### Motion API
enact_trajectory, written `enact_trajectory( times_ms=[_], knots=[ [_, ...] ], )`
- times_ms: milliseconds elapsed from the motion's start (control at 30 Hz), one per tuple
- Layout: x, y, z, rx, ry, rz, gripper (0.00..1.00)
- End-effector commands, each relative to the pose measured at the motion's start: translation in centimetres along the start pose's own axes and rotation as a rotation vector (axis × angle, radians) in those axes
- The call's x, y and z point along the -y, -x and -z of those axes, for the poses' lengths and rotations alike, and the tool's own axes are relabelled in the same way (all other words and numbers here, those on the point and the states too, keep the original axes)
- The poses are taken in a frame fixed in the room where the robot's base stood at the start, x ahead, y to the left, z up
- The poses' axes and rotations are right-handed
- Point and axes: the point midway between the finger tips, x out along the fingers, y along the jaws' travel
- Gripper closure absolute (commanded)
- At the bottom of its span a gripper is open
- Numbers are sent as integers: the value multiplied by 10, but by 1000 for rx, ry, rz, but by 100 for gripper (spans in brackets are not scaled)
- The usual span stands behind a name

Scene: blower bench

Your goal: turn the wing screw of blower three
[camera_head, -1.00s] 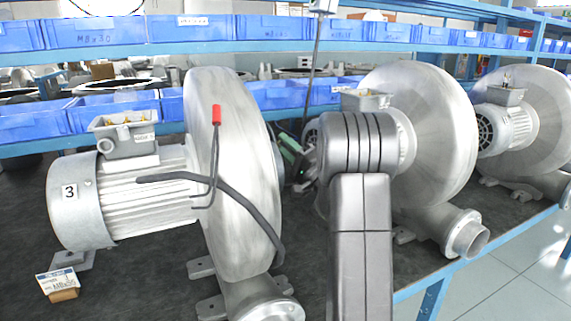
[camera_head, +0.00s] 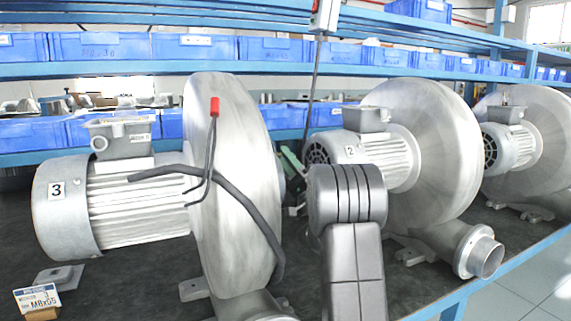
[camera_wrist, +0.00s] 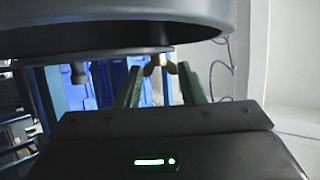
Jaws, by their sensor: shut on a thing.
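Blower three (camera_head: 115,205) stands at the left of the bench, with a "3" label on its motor and a large round grey housing. In the wrist view, a small brass-coloured wing screw (camera_wrist: 160,63) sits between the tips of the two green fingers. My gripper (camera_wrist: 161,72) is shut on it. In the head view, only a bit of green of my gripper (camera_head: 291,162) shows, in the gap between the housing of blower three and blower two. The wing screw is hidden in the head view.
Blower two (camera_head: 425,150) and another blower (camera_head: 535,140) stand to the right. A dark hose and a red-tipped lever (camera_head: 214,108) lie across blower three. A label card (camera_head: 40,298) stands at front left. Shelves with blue bins (camera_head: 190,47) run behind.

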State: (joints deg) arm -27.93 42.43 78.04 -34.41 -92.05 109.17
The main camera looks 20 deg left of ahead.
Motion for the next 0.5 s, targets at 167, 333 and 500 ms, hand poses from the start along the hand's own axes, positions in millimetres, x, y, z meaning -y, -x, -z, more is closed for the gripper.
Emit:
enact_trajectory(
  times_ms=[167, 333, 500],
  knots=[
    [-2, 1, -1, 0, -2, -3, 87],
    [-2, 1, 0, 0, -2, -3, 51],
    [-1, 1, 0, 0, -2, -2, 43]
  ],
)
